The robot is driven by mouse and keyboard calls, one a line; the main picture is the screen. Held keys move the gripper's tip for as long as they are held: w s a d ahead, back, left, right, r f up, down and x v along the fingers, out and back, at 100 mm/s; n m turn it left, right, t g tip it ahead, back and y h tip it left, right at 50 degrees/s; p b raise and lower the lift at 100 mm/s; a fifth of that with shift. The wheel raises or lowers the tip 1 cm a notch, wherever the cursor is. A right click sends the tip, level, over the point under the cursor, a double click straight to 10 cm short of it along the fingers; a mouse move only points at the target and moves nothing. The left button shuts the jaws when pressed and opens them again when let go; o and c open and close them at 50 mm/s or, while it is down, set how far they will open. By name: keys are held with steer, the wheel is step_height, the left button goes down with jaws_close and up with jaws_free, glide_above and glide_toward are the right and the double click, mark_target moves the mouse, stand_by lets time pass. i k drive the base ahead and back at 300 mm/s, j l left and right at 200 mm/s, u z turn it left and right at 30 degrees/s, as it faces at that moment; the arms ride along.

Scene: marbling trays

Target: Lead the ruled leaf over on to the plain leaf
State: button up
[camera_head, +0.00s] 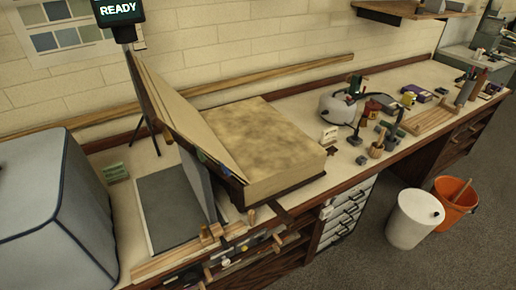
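A very thick book (290,165) lies on the bench with a mottled tan page facing up. Raised leaves (185,115) stand tilted at its left side, rising to the upper left, with small coloured tabs near their lower edge. I cannot make out ruling on any leaf, so I cannot tell the ruled leaf from the plain one. A flat grey board (165,210) lies left of the book, with a grey upright panel (197,185) at its right side. I do not see my gripper in this view.
A grey covered box (45,200) fills the left end. A sign reading READY (118,10) stands behind. A white kettle-like vessel (337,107) and several small tools stand right of the book. A white bin (413,220) and an orange bucket (455,195) are on the floor.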

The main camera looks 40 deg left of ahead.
mark_target(185, 118)
steer(key=i+u, duration=0.25)
steer(key=i, duration=0.25)
steer(key=u, duration=1.45)
